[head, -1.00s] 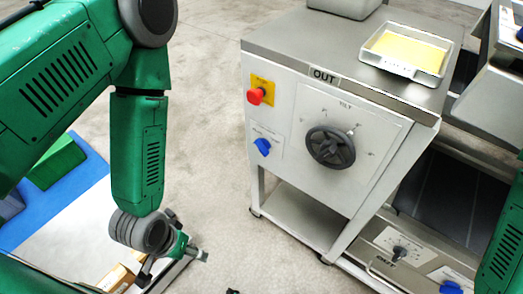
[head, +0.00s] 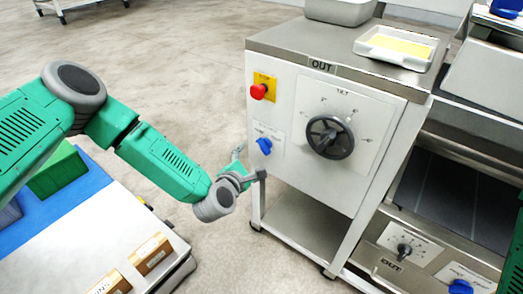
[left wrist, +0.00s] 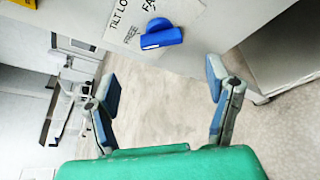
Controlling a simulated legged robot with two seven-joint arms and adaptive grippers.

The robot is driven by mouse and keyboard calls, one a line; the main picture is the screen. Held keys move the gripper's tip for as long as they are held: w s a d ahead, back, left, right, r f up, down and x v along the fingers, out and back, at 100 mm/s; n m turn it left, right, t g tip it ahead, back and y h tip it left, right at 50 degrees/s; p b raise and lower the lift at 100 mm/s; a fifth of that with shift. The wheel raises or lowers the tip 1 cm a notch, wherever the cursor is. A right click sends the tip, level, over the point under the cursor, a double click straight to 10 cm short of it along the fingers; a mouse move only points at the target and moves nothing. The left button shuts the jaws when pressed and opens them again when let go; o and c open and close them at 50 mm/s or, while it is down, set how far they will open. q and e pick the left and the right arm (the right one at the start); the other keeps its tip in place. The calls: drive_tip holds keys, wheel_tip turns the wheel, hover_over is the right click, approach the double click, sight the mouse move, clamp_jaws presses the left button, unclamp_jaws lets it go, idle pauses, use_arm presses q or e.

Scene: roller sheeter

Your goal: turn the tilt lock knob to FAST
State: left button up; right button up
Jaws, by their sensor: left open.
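The tilt lock knob (head: 264,146) is a blue knob low on the left of the machine's white front panel. In the left wrist view the blue knob (left wrist: 161,35) shows near the top, beside printed labels that read "TILT LO", "FREE" and a partly cut-off "FA". My left gripper (head: 250,165) is just left of and below the knob in the head view, apart from it. In the left wrist view the left gripper (left wrist: 163,90) has its two fingers wide apart with nothing between them. My right gripper is not in view.
A red stop button (head: 258,91) on a yellow plate sits above the knob. A dark tilt handwheel (head: 330,137) is to its right. A lower unit has another blue knob (head: 460,287). Open floor lies left of the machine. A cart with boxes (head: 151,254) stands front left.

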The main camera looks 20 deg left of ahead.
sight(262, 149)
use_arm(q)
drive_tip(key=x, duration=0.3)
drive_tip(key=b+x, duration=0.1)
drive_tip(key=x, duration=0.5)
drive_tip(key=shift+d+b, duration=0.4)
drive_tip(key=shift+w+a, duration=0.2)
drive_tip(key=shift+w, duration=0.1)
drive_tip(key=shift+d, duration=0.2)
drive_tip(key=c, duration=1.2)
